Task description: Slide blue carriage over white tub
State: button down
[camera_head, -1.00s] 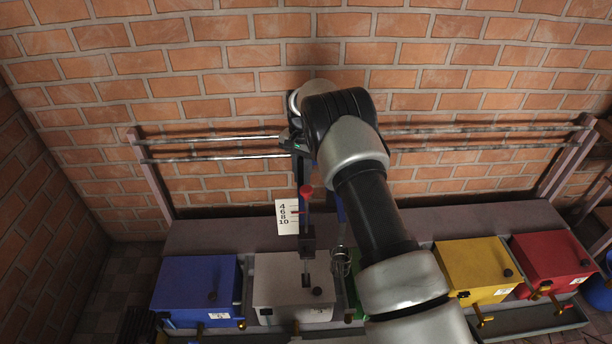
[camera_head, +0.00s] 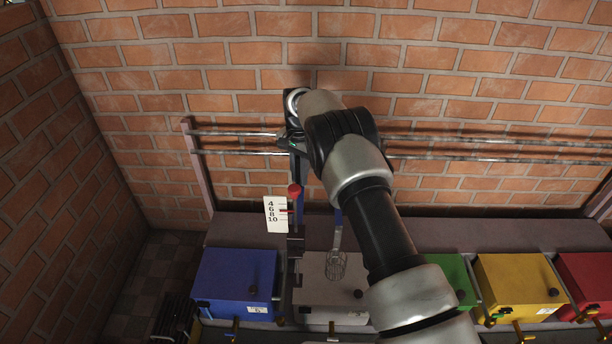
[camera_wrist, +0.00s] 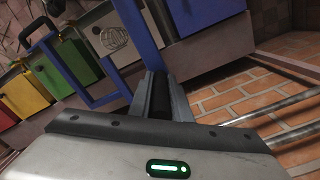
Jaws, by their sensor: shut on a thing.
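The blue carriage (camera_head: 301,200) hangs from the two wall rails as a blue frame, with a dark plunger, a red knob (camera_head: 294,190) and a numbered white scale (camera_head: 276,214). Its blue frame also shows in the wrist view (camera_wrist: 137,32). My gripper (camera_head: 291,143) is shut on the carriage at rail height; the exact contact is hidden. The white tub (camera_head: 318,292) stands below. The plunger lies over the gap between the blue tub and the white tub's left edge. A wire basket (camera_head: 338,266) hangs before the white tub, which also shows in the wrist view (camera_wrist: 108,22).
The blue tub (camera_head: 232,282) is left of the white one; green (camera_head: 460,278), yellow (camera_head: 518,284) and red (camera_head: 588,276) tubs stand to its right. The rails (camera_head: 470,140) run along the brick wall and end at a left post (camera_head: 198,165).

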dwell(0.3)
jog(key=c, duration=1.6)
grip_release()
jog(key=shift+c, duration=0.2)
notch_tip(320, 180, up, 18)
jog(key=p, duration=0.3)
jog(key=shift+f+p, duration=0.25)
jog(key=shift+p, duration=0.05)
jog(key=shift+r, duration=0.1)
